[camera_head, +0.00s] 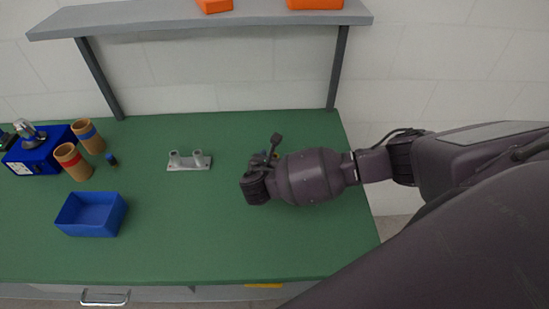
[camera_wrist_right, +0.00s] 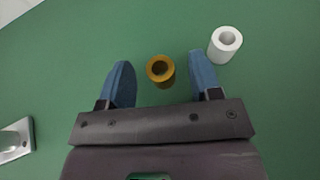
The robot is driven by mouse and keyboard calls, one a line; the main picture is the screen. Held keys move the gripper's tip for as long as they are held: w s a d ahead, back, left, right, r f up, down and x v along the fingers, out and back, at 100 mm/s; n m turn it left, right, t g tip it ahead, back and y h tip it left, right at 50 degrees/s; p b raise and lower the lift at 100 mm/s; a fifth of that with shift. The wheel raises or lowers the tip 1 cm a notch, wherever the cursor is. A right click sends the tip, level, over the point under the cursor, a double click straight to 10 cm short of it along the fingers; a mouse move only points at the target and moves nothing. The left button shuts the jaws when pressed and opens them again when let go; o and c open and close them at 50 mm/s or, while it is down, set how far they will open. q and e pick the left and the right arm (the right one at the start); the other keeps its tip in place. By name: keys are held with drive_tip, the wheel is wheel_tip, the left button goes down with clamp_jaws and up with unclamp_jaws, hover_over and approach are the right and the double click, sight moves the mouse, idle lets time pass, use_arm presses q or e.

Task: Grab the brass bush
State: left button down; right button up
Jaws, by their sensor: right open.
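The brass bush (camera_wrist_right: 161,71) is a short gold-brown hollow cylinder standing on the green table in the right wrist view. My right gripper (camera_wrist_right: 163,78) is open. Its two blue fingers are to the left and right of the bush, with gaps on both sides, and they do not visibly touch it. In the head view my right gripper (camera_head: 256,178) is over the right part of the table, and its wrist hides the bush. My left gripper is not in view.
A white hollow cylinder (camera_wrist_right: 225,44) stands just beyond the right finger. A grey two-post fixture (camera_head: 189,161) is left of my right gripper. A blue bin (camera_head: 91,214), two cardboard tubes (camera_head: 80,150) and a blue machine (camera_head: 38,150) stand farther left. A shelf (camera_head: 200,17) is above.

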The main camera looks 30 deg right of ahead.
drive_tip(key=shift+w+d+f, duration=0.1)
drive_tip(key=shift+w+d, duration=0.15)
